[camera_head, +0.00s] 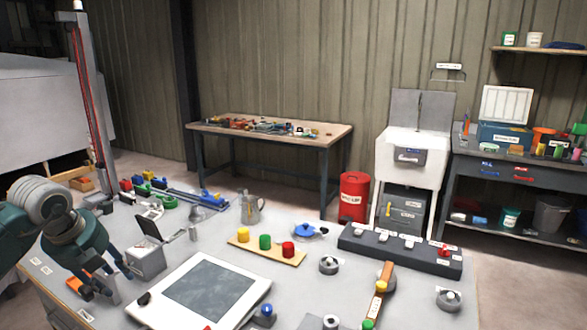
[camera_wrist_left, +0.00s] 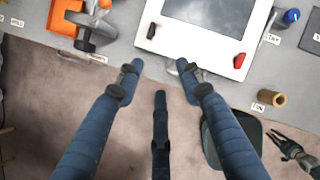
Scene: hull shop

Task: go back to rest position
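My left gripper (camera_head: 107,284) is over the left front edge of the grey workbench (camera_head: 190,245) in the head view. In the left wrist view my left gripper (camera_wrist_left: 159,80) has its fingers spread with nothing between them. They point toward the bench edge, with floor below. What looks like my right gripper (camera_wrist_left: 293,150) shows at the lower right of the left wrist view. It is too small and partly cut off to tell its opening. It is not in the head view.
A white-framed panel (camera_head: 258,296) lies near my left gripper. A small grey box (camera_head: 146,262) with an open lid stands close by. Brown floor (camera_wrist_left: 125,145) lies before the bench.

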